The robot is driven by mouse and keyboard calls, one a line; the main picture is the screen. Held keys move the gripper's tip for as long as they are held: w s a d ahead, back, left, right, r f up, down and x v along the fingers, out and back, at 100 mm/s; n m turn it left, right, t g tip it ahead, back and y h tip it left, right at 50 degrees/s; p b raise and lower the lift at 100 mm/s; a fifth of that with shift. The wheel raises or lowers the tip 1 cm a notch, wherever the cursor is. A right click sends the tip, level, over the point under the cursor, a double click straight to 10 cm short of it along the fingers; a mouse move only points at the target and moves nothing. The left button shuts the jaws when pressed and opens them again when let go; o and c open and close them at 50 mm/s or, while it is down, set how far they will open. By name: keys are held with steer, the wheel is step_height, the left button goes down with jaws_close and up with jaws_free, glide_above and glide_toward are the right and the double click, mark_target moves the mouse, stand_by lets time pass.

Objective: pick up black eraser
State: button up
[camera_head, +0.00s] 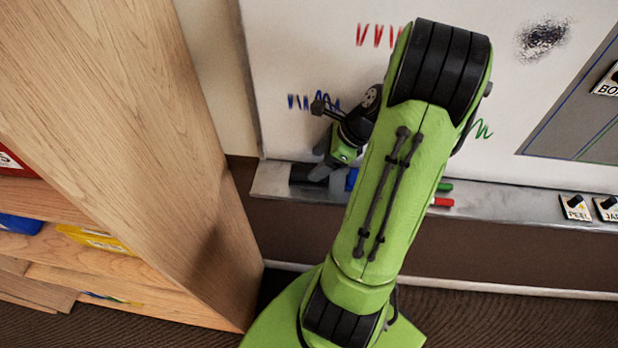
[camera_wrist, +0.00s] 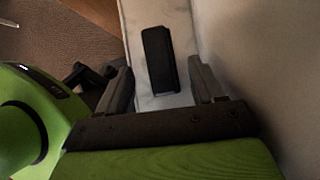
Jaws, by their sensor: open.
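The black eraser (camera_wrist: 158,58) lies on the pale ledge (camera_wrist: 178,101) below the whiteboard. In the wrist view it is a dark block between and just beyond my gripper's two fingers (camera_wrist: 164,86), with a gap on each side. In the head view my gripper (camera_head: 322,168) is low at the left end of the ledge, beside the dark eraser (camera_head: 300,173). The fingers are apart and hold nothing. My arm hides part of the ledge in the head view.
A blue item (camera_head: 351,179), a green marker (camera_head: 444,187) and a red marker (camera_head: 441,202) lie on the ledge to the right. The whiteboard (camera_head: 300,60) rises behind it. A wooden shelf unit (camera_head: 120,120) stands close on the left. Labels (camera_head: 575,208) sit at the far right.

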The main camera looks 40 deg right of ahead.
mark_target(309, 169)
steer(key=b+x, duration=0.1)
steer(key=x, duration=0.3)
steer(key=shift+w+a+f, duration=0.15)
steer(key=shift+a+f, duration=0.05)
steer(key=shift+f, duration=0.05)
steer(key=shift+c, duration=0.4)
steer(key=shift+r, duration=0.1)
steer(key=c, duration=0.9)
steer(key=shift+r, duration=0.1)
